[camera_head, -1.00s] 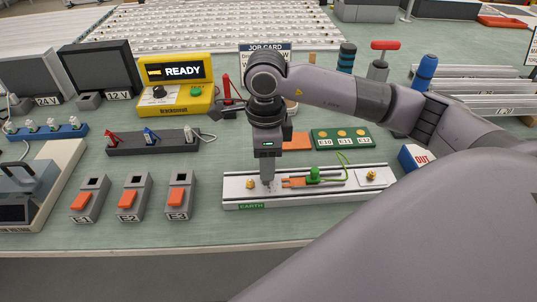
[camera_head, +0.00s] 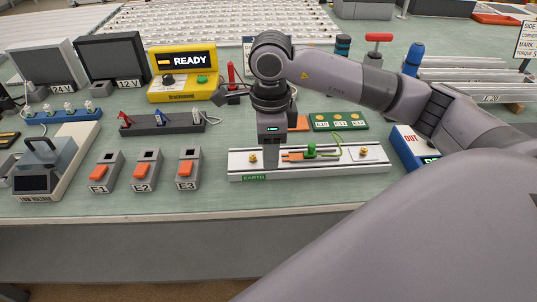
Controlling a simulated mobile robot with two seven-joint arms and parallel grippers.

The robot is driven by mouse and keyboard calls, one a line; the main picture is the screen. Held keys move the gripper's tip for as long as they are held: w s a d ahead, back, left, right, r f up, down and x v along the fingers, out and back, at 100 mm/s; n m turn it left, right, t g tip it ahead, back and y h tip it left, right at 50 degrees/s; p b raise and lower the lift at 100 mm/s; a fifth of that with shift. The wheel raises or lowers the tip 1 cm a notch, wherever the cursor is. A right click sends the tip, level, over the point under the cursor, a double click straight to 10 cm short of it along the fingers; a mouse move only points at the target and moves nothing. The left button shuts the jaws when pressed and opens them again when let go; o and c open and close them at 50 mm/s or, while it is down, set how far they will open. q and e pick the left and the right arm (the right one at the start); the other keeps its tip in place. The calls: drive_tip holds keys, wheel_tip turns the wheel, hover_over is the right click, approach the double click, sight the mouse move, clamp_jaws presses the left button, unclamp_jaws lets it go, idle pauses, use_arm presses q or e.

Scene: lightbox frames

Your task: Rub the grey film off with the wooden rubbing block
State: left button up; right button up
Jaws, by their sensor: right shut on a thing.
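My right gripper (camera_head: 270,150) points straight down over the left part of the pale metal earth rail (camera_head: 365,168), marked EARTH. It is shut on what I take to be the wooden rubbing block, which the fingers almost wholly hide. I cannot tell whether it touches the rail. The grey film cannot be made out; the gripper covers that spot. A brass stud (camera_head: 253,157) stands left of the gripper and another (camera_head: 363,152) at the rail's right. An orange-copper strip (camera_head: 292,157) and a green-capped part (camera_head: 310,150) lie right of the gripper. My left gripper is not in view.
Switches E1 (camera_head: 103,173), E2 (camera_head: 145,172) and E3 (camera_head: 188,170) stand left of the rail. A green board (camera_head: 338,122) lies behind it. A yellow READY box (camera_head: 183,75) stands at the back.

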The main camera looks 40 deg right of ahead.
drive_tip(key=shift+r+p, duration=0.45)
drive_tip(key=shift+r, duration=0.4)
drive_tip(key=shift+r+p, duration=1.1)
drive_tip(key=shift+r, duration=0.85)
